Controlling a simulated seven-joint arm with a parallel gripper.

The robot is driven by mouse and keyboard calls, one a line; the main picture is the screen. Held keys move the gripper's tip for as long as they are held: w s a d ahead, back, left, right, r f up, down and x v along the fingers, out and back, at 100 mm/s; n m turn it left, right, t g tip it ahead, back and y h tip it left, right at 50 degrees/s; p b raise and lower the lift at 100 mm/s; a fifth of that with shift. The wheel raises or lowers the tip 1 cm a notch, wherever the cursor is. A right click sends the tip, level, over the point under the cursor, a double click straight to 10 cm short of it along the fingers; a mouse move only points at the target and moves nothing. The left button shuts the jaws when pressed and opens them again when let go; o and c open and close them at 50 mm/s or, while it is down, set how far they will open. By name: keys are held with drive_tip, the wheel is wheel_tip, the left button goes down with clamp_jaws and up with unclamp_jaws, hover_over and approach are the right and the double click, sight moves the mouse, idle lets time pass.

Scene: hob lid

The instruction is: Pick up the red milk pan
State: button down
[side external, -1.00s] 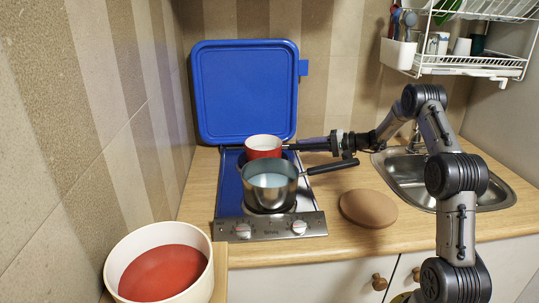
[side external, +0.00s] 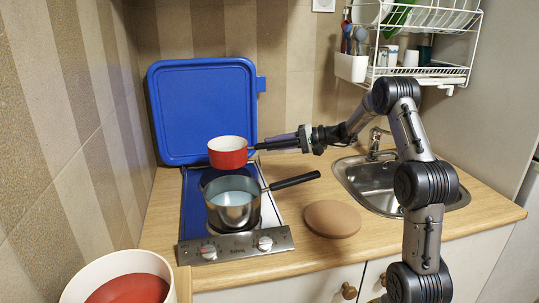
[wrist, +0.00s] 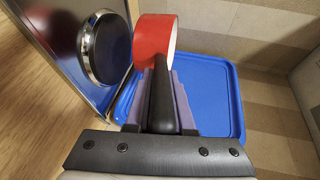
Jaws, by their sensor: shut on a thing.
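The red milk pan (side external: 229,159) has a white inside and a dark handle. In the side view it hangs above the back of the hob, in front of the raised blue lid (side external: 203,112). My gripper (side external: 290,142) comes from the right and is shut on the pan's handle. In the wrist view the red pan (wrist: 155,38) is at the top, its black handle (wrist: 161,95) running down between the fingers of my gripper (wrist: 160,105). The pan looks about level in the side view.
A steel pan (side external: 232,208) with bluish contents stands on the front of the hob (side external: 235,246), its handle pointing right. A brown oval object (side external: 332,219) lies on the worktop, left of the sink (side external: 380,180). A dish rack (side external: 420,72) hangs at upper right. A cream pot (side external: 75,285) stands at lower left.

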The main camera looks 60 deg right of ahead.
drive_tip(key=s+a+r, duration=0.5)
drive_tip(key=s, duration=0.3)
drive_tip(key=shift+s+r, duration=0.2)
drive_tip(key=shift+s, duration=0.1)
drive_tip(key=shift+a, duration=0.1)
